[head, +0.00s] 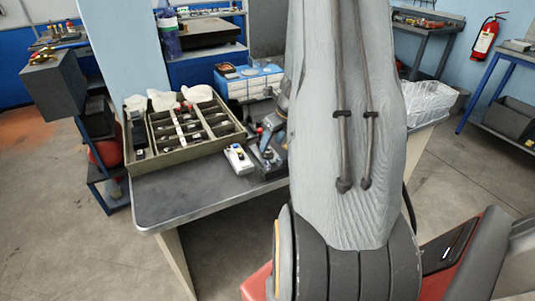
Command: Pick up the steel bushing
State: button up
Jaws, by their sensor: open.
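No steel bushing can be made out for certain. The sectioned tray (137,170) on the bench holds several small metallic and dark parts in its compartments, too small to tell apart. My arm, in a grey cover, fills the middle of the head view and hides the bench behind it. My gripper cannot be made out; it seems hidden behind the arm.
The dark-topped bench (195,203) is bare along its front left. A small white box with buttons (238,159) and a dark metal device (268,155) stand right of the tray. A blue drawer box (236,88) is behind, a clear basket (430,101) far right.

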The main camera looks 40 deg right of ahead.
aim_at(267, 151)
jog(key=x, duration=0.4)
jog(key=shift+f, duration=0.1)
jog(key=shift+c, duration=0.2)
jog(key=c, duration=1.2)
jog(key=shift+o, duration=0.2)
notch_tip(267, 151, up, 10)
jog(key=p, duration=0.1)
jog(key=shift+p, duration=0.4)
